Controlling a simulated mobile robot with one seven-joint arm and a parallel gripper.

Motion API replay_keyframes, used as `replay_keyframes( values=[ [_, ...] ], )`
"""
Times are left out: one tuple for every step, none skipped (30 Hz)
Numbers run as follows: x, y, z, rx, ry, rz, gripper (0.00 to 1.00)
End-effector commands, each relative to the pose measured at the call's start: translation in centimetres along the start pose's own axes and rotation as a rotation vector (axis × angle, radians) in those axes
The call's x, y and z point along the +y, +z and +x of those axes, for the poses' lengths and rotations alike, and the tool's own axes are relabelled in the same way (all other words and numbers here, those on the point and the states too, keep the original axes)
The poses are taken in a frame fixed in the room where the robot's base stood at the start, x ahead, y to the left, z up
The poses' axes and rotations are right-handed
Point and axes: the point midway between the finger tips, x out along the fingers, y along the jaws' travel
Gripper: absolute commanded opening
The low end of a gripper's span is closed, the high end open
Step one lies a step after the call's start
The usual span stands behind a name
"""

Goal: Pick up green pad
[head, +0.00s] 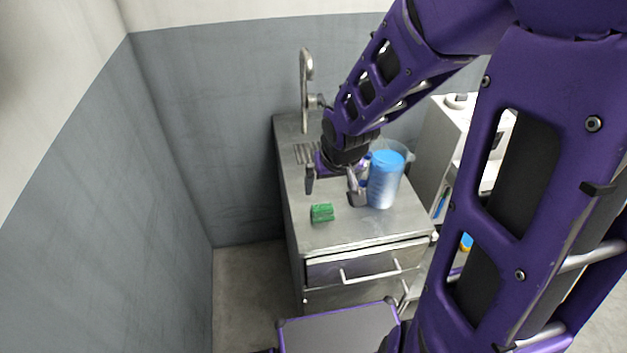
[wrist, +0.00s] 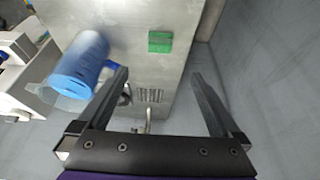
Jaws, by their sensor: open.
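The green pad (head: 322,213) lies flat on the steel counter (head: 350,228), near its front left part. It also shows in the wrist view (wrist: 160,42), beyond the fingertips and roughly between their lines. My gripper (head: 331,192) is above the counter, behind and above the pad, with its fingers pointing down. In the wrist view my gripper (wrist: 160,75) has its two fingers wide apart with nothing between them. The pad is in plain sight in both views and is not touched.
A blue cylindrical container (head: 386,180) stands on the counter close to the right finger; it also shows in the wrist view (wrist: 80,65). A tap (head: 305,90) rises at the back. A grey wall (head: 180,150) is to the left. A white cabinet (head: 450,130) stands at right.

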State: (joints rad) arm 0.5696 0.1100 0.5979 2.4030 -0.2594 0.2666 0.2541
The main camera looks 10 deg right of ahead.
Motion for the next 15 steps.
replay_keyframes(
  values=[
    [-0.2,0.0,0.5,-0.002,-0.003,-0.004,1.00],
    [-0.1,0.0,0.8,-0.002,-0.003,-0.003,1.00],
    [-0.2,0.0,1.3,-0.001,-0.003,-0.005,1.00],
    [-0.2,0.0,1.6,-0.002,-0.004,-0.005,1.00],
    [-0.2,0.0,2.0,-0.002,-0.004,-0.006,1.00],
    [-0.2,-0.1,2.4,0.000,-0.004,-0.006,1.00],
    [-0.2,-0.1,2.6,0.000,-0.003,-0.006,1.00],
    [-0.2,-0.1,2.9,0.000,-0.003,-0.005,1.00],
    [-0.2,-0.1,3.3,0.001,-0.003,-0.006,1.00],
    [-0.2,-0.1,3.6,0.001,-0.003,-0.005,1.00],
    [-0.2,-0.1,3.9,0.001,-0.003,-0.006,1.00],
    [-0.2,-0.1,4.2,0.000,-0.003,-0.008,1.00],
    [-0.2,0.0,4.5,0.000,-0.002,-0.007,1.00],
    [-0.2,-0.1,4.8,0.001,-0.003,-0.008,1.00],
    [-0.2,-0.1,5.2,0.001,-0.003,-0.006,1.00]
  ],
)
